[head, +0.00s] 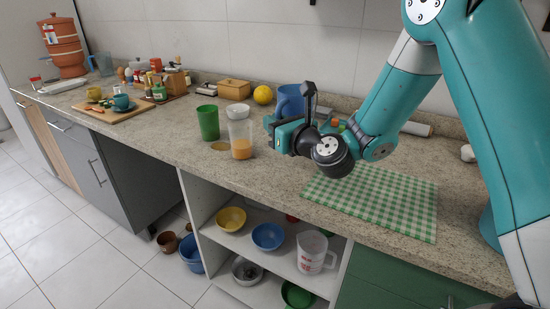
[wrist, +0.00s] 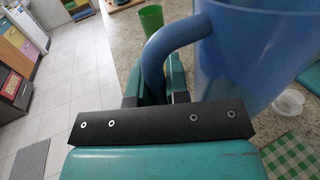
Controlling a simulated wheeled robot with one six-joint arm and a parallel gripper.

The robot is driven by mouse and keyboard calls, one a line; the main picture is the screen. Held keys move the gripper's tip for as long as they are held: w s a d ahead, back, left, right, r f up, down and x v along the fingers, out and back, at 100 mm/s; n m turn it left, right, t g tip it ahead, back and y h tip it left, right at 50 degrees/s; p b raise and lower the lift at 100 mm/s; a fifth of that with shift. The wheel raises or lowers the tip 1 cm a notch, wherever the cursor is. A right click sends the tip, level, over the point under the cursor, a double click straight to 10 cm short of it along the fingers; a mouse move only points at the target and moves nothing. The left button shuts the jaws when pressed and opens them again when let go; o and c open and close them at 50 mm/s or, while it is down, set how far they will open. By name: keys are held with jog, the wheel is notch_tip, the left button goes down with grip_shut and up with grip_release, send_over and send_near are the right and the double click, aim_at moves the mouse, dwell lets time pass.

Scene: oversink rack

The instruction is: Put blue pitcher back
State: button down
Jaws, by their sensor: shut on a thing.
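The blue pitcher (head: 291,98) stands behind my gripper (head: 276,132) in the head view, partly hidden by it. In the wrist view the blue pitcher (wrist: 248,50) fills the upper right, with its curved handle on the left side. My gripper (wrist: 160,95) is shut on that handle. The pitcher looks upright. Whether its base touches the counter cannot be told, as my gripper and wrist hide the lower part.
A green cup (head: 208,122) and a clear cup with orange contents (head: 240,138) stand left of my gripper. A green checkered cloth (head: 375,200) lies on the counter at right. Open shelves below hold bowls and a clear measuring jug (head: 312,252). An orange fruit (head: 263,95) lies behind.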

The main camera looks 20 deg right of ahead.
notch_tip(320, 180, down, 5)
jog(key=b, duration=0.3)
jog(key=shift+f, duration=0.15)
jog(key=shift+f, duration=0.1)
jog(key=c, duration=1.1)
grip_release()
